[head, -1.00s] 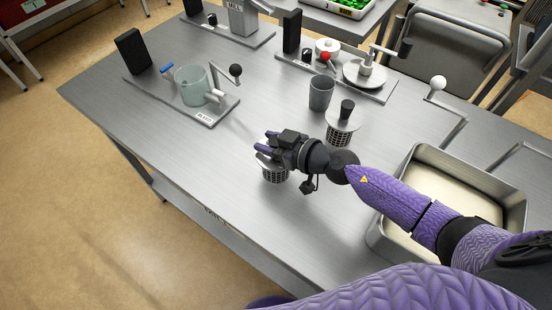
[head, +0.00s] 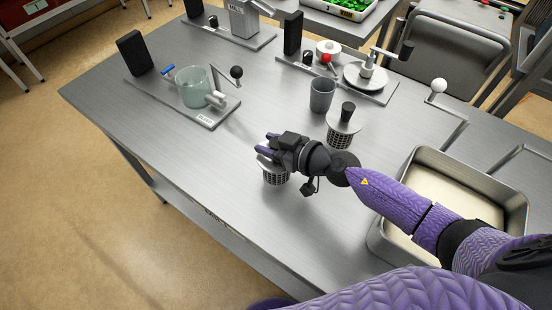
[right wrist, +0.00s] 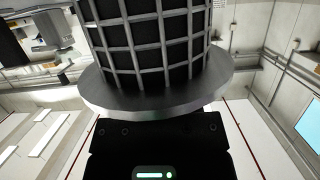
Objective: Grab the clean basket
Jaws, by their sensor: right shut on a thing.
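My right gripper (head: 266,147) is over the table near its front edge, its purple fingertips shut at the top of a small dark mesh basket (head: 276,177). The basket hangs upright below the fingers; I cannot tell whether its bottom touches the table. In the right wrist view the basket's grid wall and grey rim (right wrist: 155,97) are close to the camera, and the fingertips are hidden. A second mesh basket (head: 340,137) stands behind and to the right, with a pale round rim or lid and a black knob. My left gripper is out of view.
A grey cup (head: 321,93) stands beside the second basket. A metal tray (head: 374,232) sits at the right, under my arm. A glass vessel on a plate (head: 193,86) is at the left, and a crank device (head: 367,72) is at the back. The left front tabletop is clear.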

